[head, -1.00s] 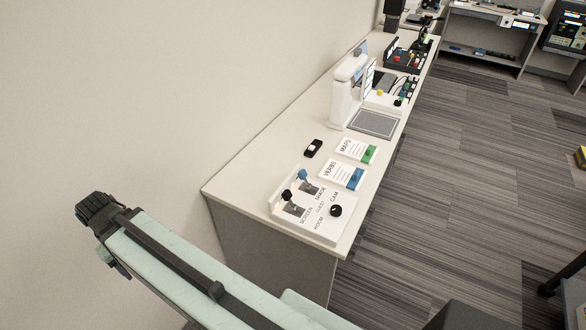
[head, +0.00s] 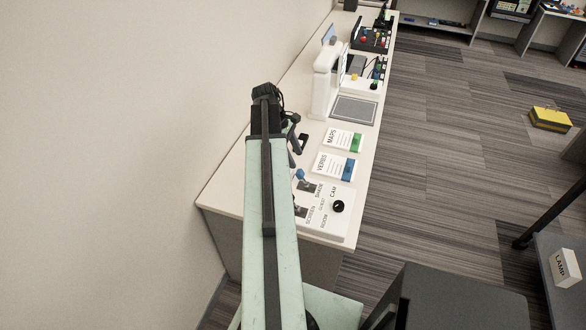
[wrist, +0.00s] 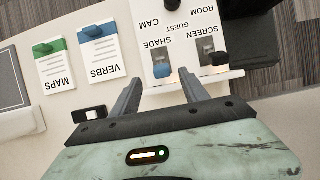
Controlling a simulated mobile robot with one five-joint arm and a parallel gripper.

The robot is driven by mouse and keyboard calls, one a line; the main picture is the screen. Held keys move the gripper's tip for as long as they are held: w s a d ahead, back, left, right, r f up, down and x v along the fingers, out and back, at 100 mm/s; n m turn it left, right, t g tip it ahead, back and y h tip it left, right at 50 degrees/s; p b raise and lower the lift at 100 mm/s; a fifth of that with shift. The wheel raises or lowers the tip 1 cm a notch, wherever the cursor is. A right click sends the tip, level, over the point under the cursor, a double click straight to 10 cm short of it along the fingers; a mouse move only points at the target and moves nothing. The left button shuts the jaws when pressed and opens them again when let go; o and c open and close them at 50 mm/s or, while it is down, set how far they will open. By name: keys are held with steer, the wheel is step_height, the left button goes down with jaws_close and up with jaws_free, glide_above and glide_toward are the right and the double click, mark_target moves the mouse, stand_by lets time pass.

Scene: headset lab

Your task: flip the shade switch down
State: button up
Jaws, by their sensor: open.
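The white switch panel (head: 340,228) lies at the near end of the counter. Its shade switch (head: 300,174) has a blue knob and a dark plate beside the word SHADE; my arm covers part of the panel. In the wrist view the blue knob of the shade switch (wrist: 161,71) appears between the fingertips of my open gripper (wrist: 161,78). I cannot tell its height or see any contact. The screen switch (wrist: 219,58) has a black knob and sits to the right there. In the head view my gripper (head: 299,135) is beyond the panel, above the counter.
The VERBS card (head: 335,167) and MAPS card (head: 343,140) lie just beyond the panel. A black cam knob (head: 338,206) sits on the panel. A small black device (wrist: 89,114) lies near my gripper. The wall borders the counter on the left.

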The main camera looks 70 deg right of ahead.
mark_target(300, 170)
steer(key=b+x, duration=0.6)
steer(key=x, duration=0.1)
steer(key=shift+w+a+f+b, duration=0.1)
steer(key=shift+w+f+b, duration=0.05)
steer(key=shift+w+b, duration=0.2)
steer(key=shift+s+f+b, duration=0.25)
steer(key=shift+f+b, duration=0.1)
steer(key=shift+f, duration=0.05)
steer(key=shift+r, duration=0.1)
jaws_close()
stand_by(0.5)
